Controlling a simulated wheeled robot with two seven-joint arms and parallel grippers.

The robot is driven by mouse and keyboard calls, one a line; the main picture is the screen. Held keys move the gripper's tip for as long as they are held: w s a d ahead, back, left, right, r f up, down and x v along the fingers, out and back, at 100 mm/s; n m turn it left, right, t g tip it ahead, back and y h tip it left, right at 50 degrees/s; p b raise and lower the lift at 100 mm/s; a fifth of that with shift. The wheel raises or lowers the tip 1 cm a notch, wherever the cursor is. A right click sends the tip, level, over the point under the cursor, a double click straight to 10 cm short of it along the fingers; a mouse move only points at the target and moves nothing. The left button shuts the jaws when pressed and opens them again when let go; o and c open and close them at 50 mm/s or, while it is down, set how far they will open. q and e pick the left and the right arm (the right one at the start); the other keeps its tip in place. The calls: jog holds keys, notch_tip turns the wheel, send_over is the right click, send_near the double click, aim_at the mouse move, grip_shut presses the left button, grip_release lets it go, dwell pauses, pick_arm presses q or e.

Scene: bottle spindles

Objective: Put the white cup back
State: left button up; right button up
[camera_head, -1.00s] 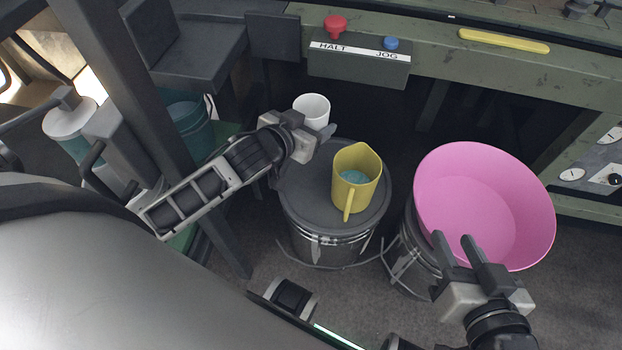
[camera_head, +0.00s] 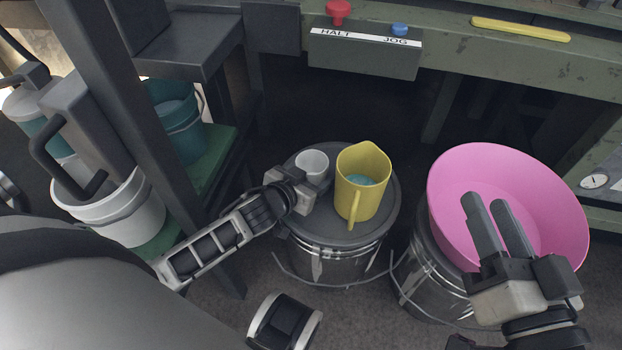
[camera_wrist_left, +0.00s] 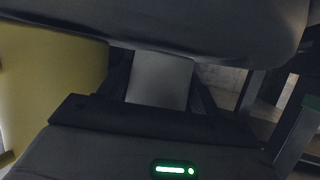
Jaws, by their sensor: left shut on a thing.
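The white cup (camera_head: 312,163) is at the dark round drum lid (camera_head: 338,228), just left of the yellow jug (camera_head: 362,190). My left gripper (camera_head: 308,184) is shut on the cup's near side. The cup looks upright; whether its base touches the lid is hidden by the gripper. In the left wrist view the pale cup wall (camera_wrist_left: 160,80) shows between the dark fingers, and the yellow jug (camera_wrist_left: 45,90) fills the left side. My right gripper (camera_head: 497,225) is in front of the pink bowl (camera_head: 450,185), its two fingers close together and nothing visible between them.
The yellow jug holds teal stuff and stands close to the cup. The pink bowl rests on another drum at the right. A control box (camera_head: 362,52) overhangs the back.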

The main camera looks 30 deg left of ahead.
jog(key=shift+r, duration=0.1)
pick_arm(q)
jog(key=shift+f, duration=0.15)
jog(key=o, duration=0.8)
pick_arm(e)
jog(key=shift+w+r, duration=0.1)
pick_arm(q)
jog(key=shift+r, duration=0.25)
jog(key=p+v, duration=0.2)
jog(key=v, duration=0.2)
jog(key=shift+s+r, duration=0.1)
jog(key=shift+r, duration=0.1)
jog(key=p+v, duration=0.2)
jog(key=v, duration=0.5)
jog(key=shift+s+p, duration=0.35)
jog(key=shift+p, duration=0.05)
pick_arm(e)
jog(key=f, duration=0.1)
jog(key=s+f+g+h, duration=0.1)
jog(key=g, duration=0.1)
jog(key=shift+s+d+f+h, duration=0.15)
jog(key=shift+d+f+h, duration=0.15)
jog(key=shift+f, duration=0.1)
